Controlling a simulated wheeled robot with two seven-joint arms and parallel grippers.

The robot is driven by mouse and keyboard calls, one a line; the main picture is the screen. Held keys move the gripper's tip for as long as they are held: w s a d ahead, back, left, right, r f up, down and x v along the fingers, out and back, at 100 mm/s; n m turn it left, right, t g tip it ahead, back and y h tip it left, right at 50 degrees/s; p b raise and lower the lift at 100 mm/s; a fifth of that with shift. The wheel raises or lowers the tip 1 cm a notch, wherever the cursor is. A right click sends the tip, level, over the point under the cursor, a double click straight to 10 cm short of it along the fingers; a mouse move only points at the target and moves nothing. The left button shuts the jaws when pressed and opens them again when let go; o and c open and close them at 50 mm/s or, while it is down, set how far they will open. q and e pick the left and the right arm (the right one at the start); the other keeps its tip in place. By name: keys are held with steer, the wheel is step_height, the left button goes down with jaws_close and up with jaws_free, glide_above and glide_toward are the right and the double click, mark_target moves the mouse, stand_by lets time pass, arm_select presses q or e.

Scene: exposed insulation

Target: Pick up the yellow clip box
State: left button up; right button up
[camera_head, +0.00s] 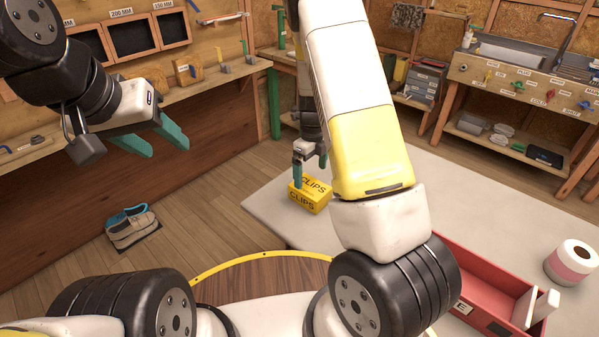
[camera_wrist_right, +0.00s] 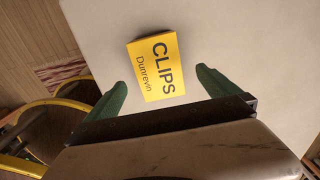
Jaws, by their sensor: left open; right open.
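The yellow clip box (camera_head: 309,196), printed with CLIPS, sits on the pale table (camera_head: 275,217) near its left edge. In the right wrist view the box (camera_wrist_right: 156,69) lies ahead of and partly between the two green fingers of my right gripper (camera_wrist_right: 163,91). That gripper is open, with a gap on each side of the box. In the head view my right gripper (camera_head: 311,168) is just over and behind the box, partly hidden by it and the arm. My left gripper (camera_head: 155,142) is open and empty, up at the left, far from the box.
A red tray (camera_head: 480,262) and a white and pink roll (camera_head: 573,262) are on the table at the right. A pair of shoes (camera_head: 132,226) is on the floor at the left. A workbench with a sink (camera_head: 512,55) stands at the back right. The table around the box is clear.

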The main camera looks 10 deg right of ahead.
mark_target(310, 186)
steer(key=f, duration=0.5)
steer(key=shift+s+f, duration=0.2)
steer(key=shift+f, duration=0.1)
steer(key=c, duration=1.6)
steer(key=shift+r, duration=0.1)
steer(key=shift+c, duration=0.2)
